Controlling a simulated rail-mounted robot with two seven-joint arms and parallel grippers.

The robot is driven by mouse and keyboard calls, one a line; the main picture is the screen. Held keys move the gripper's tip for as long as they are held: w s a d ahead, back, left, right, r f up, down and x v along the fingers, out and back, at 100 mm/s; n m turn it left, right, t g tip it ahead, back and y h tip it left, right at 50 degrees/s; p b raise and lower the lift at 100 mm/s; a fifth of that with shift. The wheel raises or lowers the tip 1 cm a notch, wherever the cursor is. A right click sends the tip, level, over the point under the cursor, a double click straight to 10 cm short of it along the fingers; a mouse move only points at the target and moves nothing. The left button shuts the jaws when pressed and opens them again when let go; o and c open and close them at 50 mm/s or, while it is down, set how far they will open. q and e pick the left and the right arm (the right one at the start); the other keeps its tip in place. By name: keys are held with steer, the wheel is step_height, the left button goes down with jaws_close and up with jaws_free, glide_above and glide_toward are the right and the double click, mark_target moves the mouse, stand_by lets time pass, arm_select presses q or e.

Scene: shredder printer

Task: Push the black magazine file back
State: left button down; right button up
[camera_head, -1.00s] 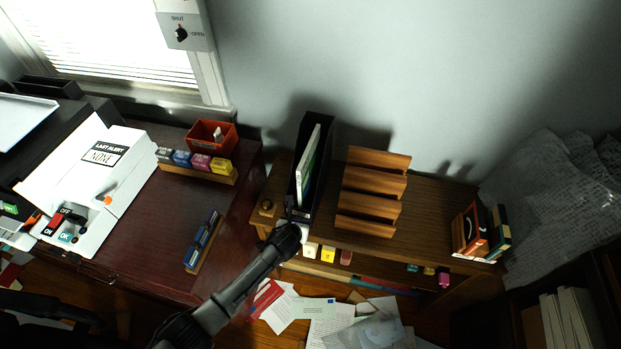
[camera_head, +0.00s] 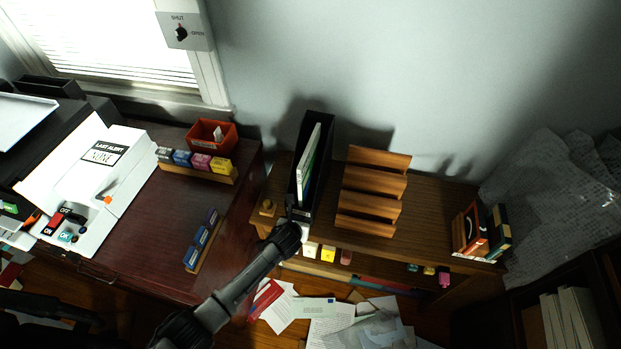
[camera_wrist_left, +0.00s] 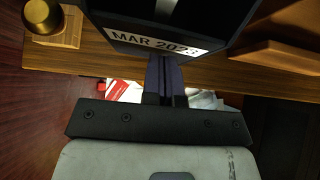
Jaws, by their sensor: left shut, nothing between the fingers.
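The black magazine file (camera_head: 318,150) stands upright on the wooden shelf top, with pale papers inside it. My left gripper (camera_head: 297,215) is at the lower front of the file. In the left wrist view its fingers (camera_wrist_left: 165,68) are together, empty, with the tips at the file's front just below the label. I cannot tell for sure whether they touch. My right gripper is not in view.
A slatted wooden rack (camera_head: 372,195) stands close to the right of the file. A small brass object (camera_head: 267,207) sits to its left at the shelf edge. The wall is behind. Books (camera_head: 480,232) stand at the shelf's right end. An orange bin (camera_head: 212,135) is on the desk.

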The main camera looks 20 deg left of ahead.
mark_target(303, 206)
arm_select(q)
steer(key=shift+w+b, duration=0.3)
steer(key=shift+w, duration=0.6)
steer(key=shift+w+a+b, duration=0.1)
steer(key=shift+w+b, duration=1.15)
steer(key=shift+w, duration=0.95)
steer(key=shift+w+b, duration=0.35)
steer(key=shift+w, duration=0.05)
steer(key=shift+s+r+p, duration=0.15)
steer(key=shift+s+p, duration=0.6)
steer(key=shift+p, duration=0.3)
steer(key=shift+s, duration=0.3)
